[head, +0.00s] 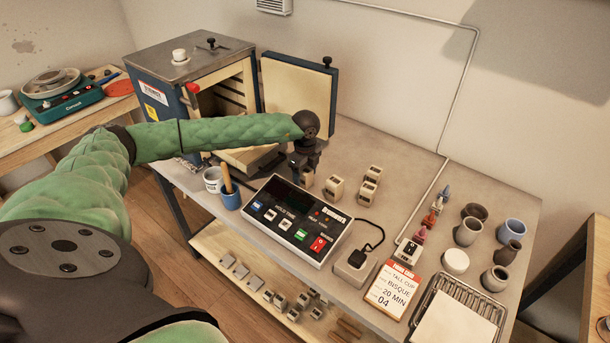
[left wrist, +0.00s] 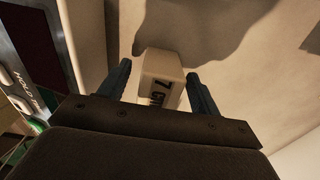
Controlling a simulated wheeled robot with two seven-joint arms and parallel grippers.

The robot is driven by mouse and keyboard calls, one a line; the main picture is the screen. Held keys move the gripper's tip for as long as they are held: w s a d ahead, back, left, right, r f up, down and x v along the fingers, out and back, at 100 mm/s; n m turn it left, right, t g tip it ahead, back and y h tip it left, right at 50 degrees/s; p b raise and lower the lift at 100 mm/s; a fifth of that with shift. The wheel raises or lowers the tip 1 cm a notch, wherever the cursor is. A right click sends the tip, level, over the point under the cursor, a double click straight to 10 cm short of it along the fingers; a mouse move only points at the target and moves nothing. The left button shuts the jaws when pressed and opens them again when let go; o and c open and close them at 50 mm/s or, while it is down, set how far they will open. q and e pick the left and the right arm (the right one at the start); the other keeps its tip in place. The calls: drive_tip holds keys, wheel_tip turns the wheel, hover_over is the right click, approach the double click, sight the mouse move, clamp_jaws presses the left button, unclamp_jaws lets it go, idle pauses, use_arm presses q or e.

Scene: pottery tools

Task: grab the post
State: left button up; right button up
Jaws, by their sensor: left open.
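A cream post (left wrist: 160,75) marked with a 7 and letters like "CM" shows in the left wrist view. It lies between and just past the two dark fingertips of my left gripper (left wrist: 160,85), with a gap on each side. In the head view my left gripper (head: 304,174) is low over the table, behind the control box. It is open. Several cream posts stand just right of it: a near one (head: 334,187), one farther right (head: 367,192) and one behind that (head: 373,174). I cannot tell which is the one in the wrist view. My right gripper is not in view.
The control box (head: 298,218) stands in front of the gripper. The open kiln (head: 190,65) and its door (head: 297,95) are behind. Cups (head: 230,196) stand at left.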

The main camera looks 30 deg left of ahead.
use_arm(q)
drive_tip(key=shift+f, duration=0.15)
drive_tip(key=c, duration=1.2)
drive_tip(key=shift+o, duration=0.2)
